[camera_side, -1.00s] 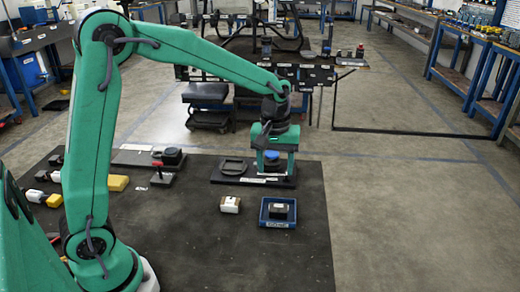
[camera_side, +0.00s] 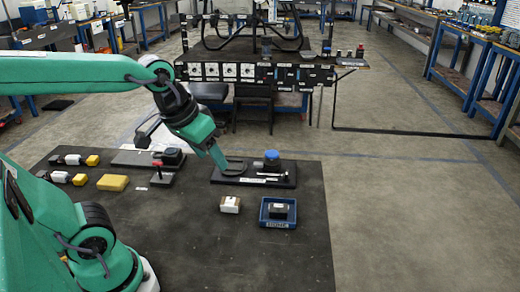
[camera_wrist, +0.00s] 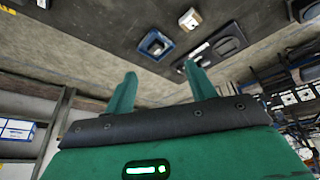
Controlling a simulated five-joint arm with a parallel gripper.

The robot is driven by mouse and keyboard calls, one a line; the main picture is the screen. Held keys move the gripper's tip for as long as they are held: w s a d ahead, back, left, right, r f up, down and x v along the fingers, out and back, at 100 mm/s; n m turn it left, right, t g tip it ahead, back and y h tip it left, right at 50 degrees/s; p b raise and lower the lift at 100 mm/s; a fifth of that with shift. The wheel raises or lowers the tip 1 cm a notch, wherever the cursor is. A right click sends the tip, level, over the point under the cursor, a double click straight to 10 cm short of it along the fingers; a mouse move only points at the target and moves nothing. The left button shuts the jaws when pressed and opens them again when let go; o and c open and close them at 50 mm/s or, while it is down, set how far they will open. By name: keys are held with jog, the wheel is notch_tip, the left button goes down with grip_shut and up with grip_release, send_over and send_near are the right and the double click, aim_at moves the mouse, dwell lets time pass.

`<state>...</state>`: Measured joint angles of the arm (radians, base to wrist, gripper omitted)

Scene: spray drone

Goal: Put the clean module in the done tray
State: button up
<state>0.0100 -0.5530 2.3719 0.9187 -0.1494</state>
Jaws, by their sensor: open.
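A blue tray (camera_side: 264,219) with a pale label on its front stands on the dark mat, right of centre. A small dark module with a light band (camera_side: 278,210) sits inside it. The tray also shows in the wrist view (camera_wrist: 144,45). A white and brown block (camera_side: 230,204) lies just left of the tray, apart from it. I cannot tell which of the two is called clean. My gripper (camera_side: 218,160) is tilted down and to the right near the black board's left end. In the wrist view its fingers (camera_wrist: 160,76) are apart with nothing between them.
A black board (camera_side: 285,183) behind the tray holds a blue-capped round part (camera_side: 272,156) and a dark ring-shaped part (camera_side: 234,168). Yellow blocks (camera_side: 113,182) and a red-handled tool (camera_side: 157,168) are at the left. The mat's front is bare.

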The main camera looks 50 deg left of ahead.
jog(key=shift+s+a+f+m+t, duration=0.15)
jog(key=shift+s+m+t, duration=0.2)
jog(key=shift+s, duration=0.6)
jog(key=shift+s+f+m+t, duration=0.15)
jog(key=shift+s+m, duration=0.3)
jog(key=shift+s, duration=0.5)
